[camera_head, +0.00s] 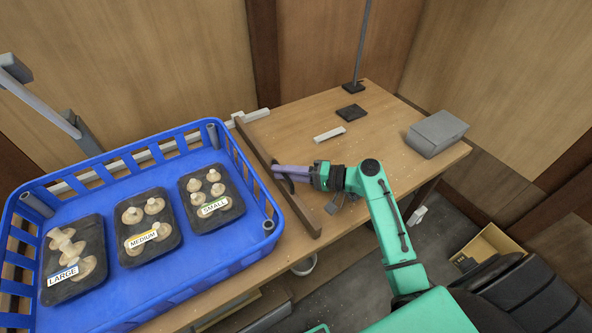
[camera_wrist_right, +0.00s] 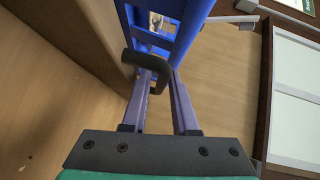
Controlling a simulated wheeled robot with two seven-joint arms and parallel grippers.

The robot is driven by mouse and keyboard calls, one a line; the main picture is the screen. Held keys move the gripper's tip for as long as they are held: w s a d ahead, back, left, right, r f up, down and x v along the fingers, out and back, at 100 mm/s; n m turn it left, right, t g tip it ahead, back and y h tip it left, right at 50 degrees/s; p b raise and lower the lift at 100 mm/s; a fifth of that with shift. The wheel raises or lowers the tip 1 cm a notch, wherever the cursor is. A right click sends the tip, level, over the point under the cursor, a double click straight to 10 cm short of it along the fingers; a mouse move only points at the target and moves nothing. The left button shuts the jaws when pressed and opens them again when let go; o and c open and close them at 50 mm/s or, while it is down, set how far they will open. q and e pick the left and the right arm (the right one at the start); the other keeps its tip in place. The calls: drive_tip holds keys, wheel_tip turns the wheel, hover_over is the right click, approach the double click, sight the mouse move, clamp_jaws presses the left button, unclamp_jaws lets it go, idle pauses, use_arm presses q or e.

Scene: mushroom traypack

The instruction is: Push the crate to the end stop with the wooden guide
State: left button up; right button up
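The blue crate (camera_head: 233,160) stands on the table at the left, holding black trays of mushrooms labelled LARGE, MEDIUM and SMALL. The wooden guide (camera_head: 301,213), a long dark-brown bar, lies along the crate's right side, very close to it; whether they touch is unclear. My right gripper (camera_head: 284,173) is at the guide's right side. In the right wrist view its purple fingers close around the guide's dark curved handle (camera_wrist_right: 158,61), and the crate's blue wall (camera_wrist_right: 187,35) shows beyond. My left gripper is not in view. I cannot make out the end stop.
The wooden table (camera_head: 300,110) is mostly clear right of the guide. A grey box (camera_head: 436,133), a small white block (camera_head: 329,134) and a dark pad (camera_head: 351,112) lie there. A thin post stands at the back. A white rail (camera_head: 169,147) runs behind the crate.

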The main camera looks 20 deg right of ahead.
drive_tip(key=b+v, duration=0.2)
drive_tip(key=v, duration=1.1)
drive_tip(key=shift+s+d, duration=0.25)
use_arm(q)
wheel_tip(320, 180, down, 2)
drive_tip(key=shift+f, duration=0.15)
use_arm(e)
drive_tip(key=shift+s+d+r, duration=0.1)
drive_tip(key=shift+s+d, duration=0.1)
drive_tip(key=shift+d, duration=0.05)
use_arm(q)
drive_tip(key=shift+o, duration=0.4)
